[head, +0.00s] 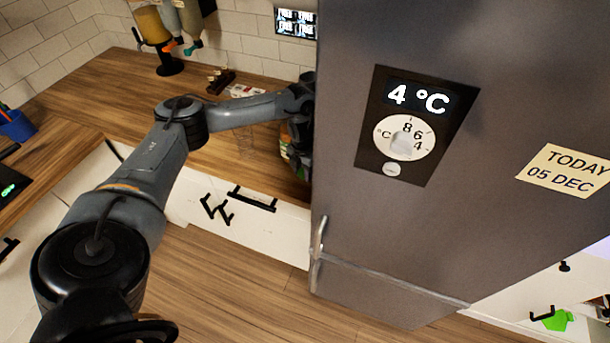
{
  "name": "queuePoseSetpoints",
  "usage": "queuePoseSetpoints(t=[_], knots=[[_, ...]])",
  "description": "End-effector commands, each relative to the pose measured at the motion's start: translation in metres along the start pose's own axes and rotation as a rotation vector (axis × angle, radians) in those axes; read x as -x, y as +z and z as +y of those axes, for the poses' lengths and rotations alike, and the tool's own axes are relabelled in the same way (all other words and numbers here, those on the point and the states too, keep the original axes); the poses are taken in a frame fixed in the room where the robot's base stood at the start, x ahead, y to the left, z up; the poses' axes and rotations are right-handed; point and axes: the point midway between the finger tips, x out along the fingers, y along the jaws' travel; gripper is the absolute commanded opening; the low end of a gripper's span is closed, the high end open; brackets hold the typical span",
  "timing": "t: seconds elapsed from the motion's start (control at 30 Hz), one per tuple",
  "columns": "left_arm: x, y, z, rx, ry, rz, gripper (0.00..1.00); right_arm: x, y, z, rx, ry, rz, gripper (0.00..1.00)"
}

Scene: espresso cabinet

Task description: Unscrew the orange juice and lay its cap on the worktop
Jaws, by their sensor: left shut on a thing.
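My left arm reaches across the worktop (100,90) to the fridge's side. My left gripper (299,160) points down there, dark and partly cut off by the fridge edge. It is shut on a small carton-like pack with green, white and orange patches, which looks like the orange juice (286,150). Most of the pack is hidden behind the gripper, and I cannot make out its cap. My right gripper is not in view.
A tall grey fridge (340,200) stands close on the right of the gripper. A faint clear glass (245,143) stands on the worktop left of the pack. A dispenser (155,30) and a small dark rack (219,80) are at the back. The left worktop is mostly clear.

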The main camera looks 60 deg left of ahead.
Motion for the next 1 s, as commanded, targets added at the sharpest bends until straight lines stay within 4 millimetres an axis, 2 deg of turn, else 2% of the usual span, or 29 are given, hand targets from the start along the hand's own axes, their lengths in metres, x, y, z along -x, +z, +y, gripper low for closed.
queuePoseSetpoints(t=[0.2,0.4,0.5,0.93,0.97,1.0], knots=[[0.001,0.013,0.000,0.001,-0.001,-0.002,0.02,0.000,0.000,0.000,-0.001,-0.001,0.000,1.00],[-0.028,0.010,0.001,0.000,0.001,0.002,0.02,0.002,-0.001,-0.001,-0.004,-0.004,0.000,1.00],[-0.033,0.011,0.001,-0.001,0.000,0.000,0.02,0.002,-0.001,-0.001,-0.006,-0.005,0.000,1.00],[-0.039,0.011,0.001,-0.001,0.001,-0.001,0.02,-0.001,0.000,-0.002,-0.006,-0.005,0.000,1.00],[-0.037,0.011,0.001,-0.001,0.001,-0.001,0.43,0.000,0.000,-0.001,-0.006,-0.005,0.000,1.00],[-0.037,0.011,0.001,-0.001,0.001,-0.001,0.50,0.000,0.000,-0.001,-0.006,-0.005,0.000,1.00]])
